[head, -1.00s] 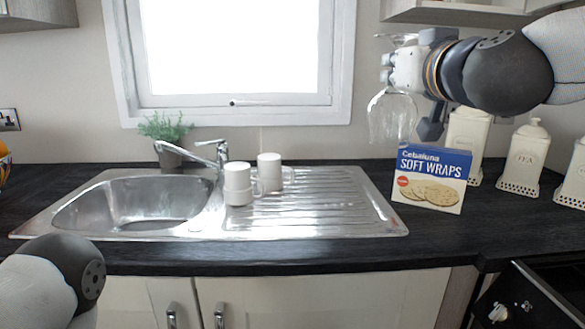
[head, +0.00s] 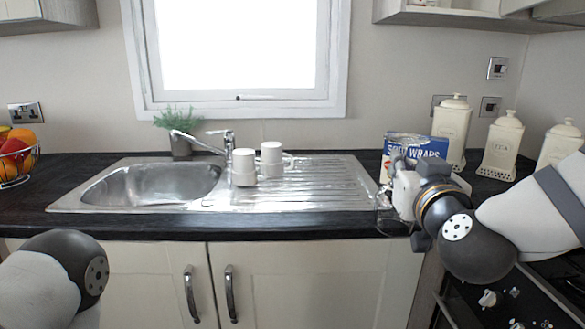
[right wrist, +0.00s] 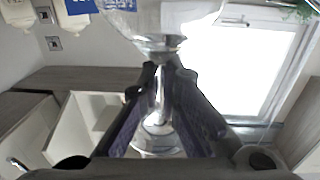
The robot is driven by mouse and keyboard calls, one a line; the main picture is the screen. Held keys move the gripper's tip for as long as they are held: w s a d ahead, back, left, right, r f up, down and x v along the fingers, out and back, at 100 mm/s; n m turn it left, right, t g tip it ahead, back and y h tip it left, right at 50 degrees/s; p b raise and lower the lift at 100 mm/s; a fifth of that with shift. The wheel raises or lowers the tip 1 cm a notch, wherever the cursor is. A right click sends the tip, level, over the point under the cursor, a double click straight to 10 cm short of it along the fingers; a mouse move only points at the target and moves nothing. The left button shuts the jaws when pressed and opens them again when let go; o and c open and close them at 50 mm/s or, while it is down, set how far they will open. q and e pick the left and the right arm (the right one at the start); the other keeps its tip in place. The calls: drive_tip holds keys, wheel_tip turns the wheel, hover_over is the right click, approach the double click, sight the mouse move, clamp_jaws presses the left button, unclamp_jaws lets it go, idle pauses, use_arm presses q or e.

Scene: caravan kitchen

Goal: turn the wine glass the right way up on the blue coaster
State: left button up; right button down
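My right gripper (head: 397,188) is low at the right, in front of the soft wraps box. In the right wrist view its fingers (right wrist: 168,85) are shut on the stem of the clear wine glass. That view is upside down: the bowl (right wrist: 150,22) at its top points down, and the foot (right wrist: 157,143) points up. In the head view the glass bowl (head: 386,214) shows faintly below the gripper near the counter's front edge. I cannot tell whether it touches the counter. The blue coaster is not visible. My left gripper is out of view; only my left arm shows.
The soft wraps box (head: 428,147) stands close behind my right gripper, with cream canisters (head: 452,128) beyond. Two white mugs (head: 244,167) stand by the drainer of the sink (head: 140,187). A fruit basket (head: 17,165) is at far left. The ribbed drainer (head: 335,180) has free room.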

approach(397, 228)
drive_tip(key=shift+y, duration=0.3)
drive_tip(key=w, duration=0.5)
drive_tip(key=shift+d, duration=0.15)
drive_tip(key=shift+s+m, duration=0.2)
drive_tip(key=shift+m, duration=0.3)
drive_tip(key=m, duration=0.4)
drive_tip(key=shift+d+m, duration=0.1)
drive_tip(key=shift+m, duration=0.3)
drive_tip(key=m, duration=0.3)
drive_tip(key=shift+w+m, duration=0.1)
drive_tip(key=shift+m, duration=0.3)
drive_tip(key=m, duration=0.4)
drive_tip(key=shift+f+m, duration=0.1)
drive_tip(key=shift+m, duration=0.3)
drive_tip(key=m, duration=1)
drive_tip(key=shift+f+m, duration=0.1)
drive_tip(key=shift+m, duration=0.2)
drive_tip(key=m, duration=0.3)
drive_tip(key=shift+m+b, duration=0.3)
drive_tip(key=shift+m, duration=0.1)
drive_tip(key=m, duration=0.6)
drive_tip(key=shift+m, duration=0.4)
drive_tip(key=shift+r, duration=0.2)
